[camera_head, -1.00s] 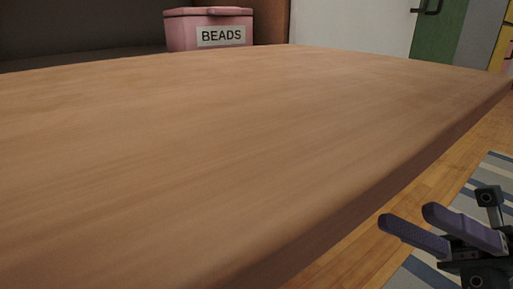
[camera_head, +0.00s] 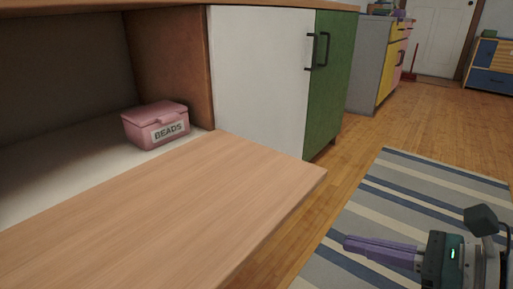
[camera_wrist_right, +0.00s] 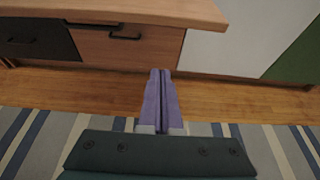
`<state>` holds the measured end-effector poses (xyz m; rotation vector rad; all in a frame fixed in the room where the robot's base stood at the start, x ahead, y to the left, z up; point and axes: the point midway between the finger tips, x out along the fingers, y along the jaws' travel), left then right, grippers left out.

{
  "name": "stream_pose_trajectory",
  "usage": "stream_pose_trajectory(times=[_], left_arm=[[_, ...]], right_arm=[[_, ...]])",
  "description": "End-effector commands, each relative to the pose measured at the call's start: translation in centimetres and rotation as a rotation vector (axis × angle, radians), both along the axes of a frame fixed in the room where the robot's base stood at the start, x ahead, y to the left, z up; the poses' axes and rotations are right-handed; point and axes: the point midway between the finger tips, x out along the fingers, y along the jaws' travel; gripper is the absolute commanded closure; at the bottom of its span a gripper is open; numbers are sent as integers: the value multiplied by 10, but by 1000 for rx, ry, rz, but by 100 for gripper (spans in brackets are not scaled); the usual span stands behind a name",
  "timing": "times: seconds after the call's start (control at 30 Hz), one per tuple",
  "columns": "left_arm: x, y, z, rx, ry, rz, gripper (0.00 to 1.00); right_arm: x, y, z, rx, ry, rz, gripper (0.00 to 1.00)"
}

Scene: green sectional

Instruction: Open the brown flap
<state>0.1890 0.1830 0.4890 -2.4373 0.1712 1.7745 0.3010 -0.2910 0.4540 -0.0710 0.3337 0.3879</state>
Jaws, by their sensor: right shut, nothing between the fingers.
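The brown flap (camera_head: 190,205) is a wooden panel folded down, lying about level with the cabinet floor and sticking out into the room. Its inner edge meets the pale shelf. In the right wrist view the flap (camera_wrist_right: 130,9) crosses the top, above a brown front with a dark handle. My right gripper (camera_head: 348,244) is off to the right of the flap, over the striped rug, and apart from it. Its purple fingers (camera_wrist_right: 160,74) are together with nothing between them. My left gripper is not in view.
A pink box labelled BEADS (camera_head: 156,124) stands inside the open compartment. A white door (camera_head: 260,75) and a green door (camera_head: 331,75) are to its right. The striped rug (camera_head: 420,190) and wooden floor give free room on the right.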

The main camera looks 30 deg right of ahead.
Motion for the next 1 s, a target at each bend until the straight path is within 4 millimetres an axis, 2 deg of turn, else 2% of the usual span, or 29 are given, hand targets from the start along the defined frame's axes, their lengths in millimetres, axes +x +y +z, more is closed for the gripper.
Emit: stream_pose_trajectory(times=[0.17,0.53,0.6,0.7,1.0], left_arm=[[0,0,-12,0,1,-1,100],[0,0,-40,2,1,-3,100],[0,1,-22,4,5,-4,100],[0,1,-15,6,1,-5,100],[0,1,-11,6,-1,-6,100]], right_arm=[[21,8,-11,1,-4,0,100],[89,37,-38,5,-3,0,100],[85,35,-14,0,-1,2,100],[84,36,-3,4,0,1,100],[84,36,7,6,1,1,100]])
